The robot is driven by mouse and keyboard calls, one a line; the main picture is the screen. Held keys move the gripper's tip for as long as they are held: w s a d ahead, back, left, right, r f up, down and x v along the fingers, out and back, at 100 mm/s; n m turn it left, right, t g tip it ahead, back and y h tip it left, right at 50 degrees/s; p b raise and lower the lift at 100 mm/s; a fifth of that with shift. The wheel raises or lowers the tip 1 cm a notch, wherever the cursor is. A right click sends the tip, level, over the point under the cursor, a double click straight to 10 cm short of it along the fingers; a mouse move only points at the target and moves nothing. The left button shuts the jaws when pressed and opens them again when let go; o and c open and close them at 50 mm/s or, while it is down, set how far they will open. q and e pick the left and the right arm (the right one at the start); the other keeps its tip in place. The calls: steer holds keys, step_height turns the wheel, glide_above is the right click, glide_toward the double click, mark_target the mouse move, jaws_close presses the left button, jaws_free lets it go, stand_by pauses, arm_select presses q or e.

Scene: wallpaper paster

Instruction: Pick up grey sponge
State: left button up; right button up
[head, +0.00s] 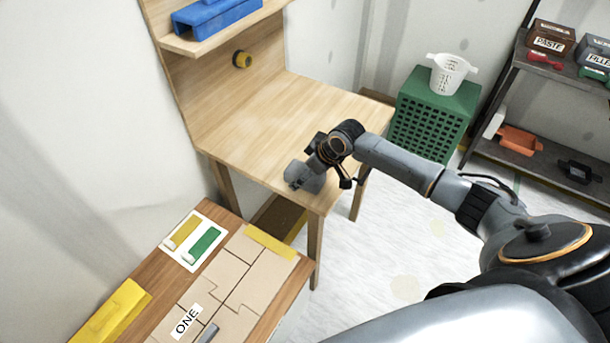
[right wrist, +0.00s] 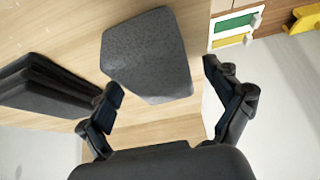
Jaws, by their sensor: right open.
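The grey sponge (right wrist: 150,55) is a speckled grey block on the wooden workbench. In the head view the sponge (head: 303,177) shows near the bench's front edge, partly covered by my right gripper. My right gripper (head: 326,165) comes in from the right over the front of the bench. In the right wrist view, the right gripper (right wrist: 170,98) is open and empty, its fingers spread to the left and right of the sponge's near end. I cannot tell whether they touch it. My left gripper is in neither view.
A dark stacked object (right wrist: 45,88) lies left of the sponge in the right wrist view. The wooden workbench (head: 270,120) is mostly clear behind it. A lower table (head: 285,290) with flat boards stands at the front left. A green crate (head: 432,105) stands right of the bench.

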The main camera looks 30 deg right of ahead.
steer(key=shift+f, duration=0.25)
stand_by(0.5)
steer(key=c, duration=1.2)
